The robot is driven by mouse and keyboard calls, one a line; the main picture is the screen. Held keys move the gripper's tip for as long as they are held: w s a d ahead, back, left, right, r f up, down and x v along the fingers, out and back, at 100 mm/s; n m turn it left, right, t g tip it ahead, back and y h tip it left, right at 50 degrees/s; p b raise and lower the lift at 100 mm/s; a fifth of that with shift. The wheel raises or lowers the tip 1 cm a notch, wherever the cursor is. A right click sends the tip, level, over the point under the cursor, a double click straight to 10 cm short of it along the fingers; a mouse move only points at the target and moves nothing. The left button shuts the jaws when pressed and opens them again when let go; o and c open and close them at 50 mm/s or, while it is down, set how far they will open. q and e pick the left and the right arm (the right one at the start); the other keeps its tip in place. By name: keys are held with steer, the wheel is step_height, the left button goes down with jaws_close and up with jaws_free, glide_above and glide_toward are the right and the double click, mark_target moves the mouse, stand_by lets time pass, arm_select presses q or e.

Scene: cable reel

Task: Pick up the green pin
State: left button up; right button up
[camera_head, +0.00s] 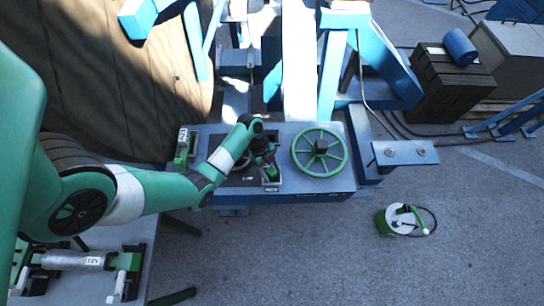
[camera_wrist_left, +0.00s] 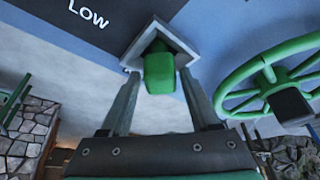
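The green pin (camera_wrist_left: 160,72) shows in the left wrist view, its blunt end toward the camera. It sits in a grey square socket (camera_wrist_left: 158,38) on the panel marked "Low". My left gripper (camera_wrist_left: 159,75) has one finger on each side of the pin. The fingers are spread, with a narrow gap visible between each and the pin. In the head view my left gripper (camera_head: 269,170) points down at the front of the blue bench (camera_head: 310,186) and mostly hides the pin. My right gripper is not in view.
A green handwheel (camera_head: 320,152) stands close to the right of my left gripper and also shows in the wrist view (camera_wrist_left: 268,76). A small green device (camera_head: 184,148) is at the bench's left end. A large wooden reel (camera_head: 105,75) stands behind left. A green-and-white unit (camera_head: 405,219) lies on the floor.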

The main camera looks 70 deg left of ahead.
arm_select(q)
jaws_close()
steer(key=shift+r, duration=0.1)
stand_by(0.3)
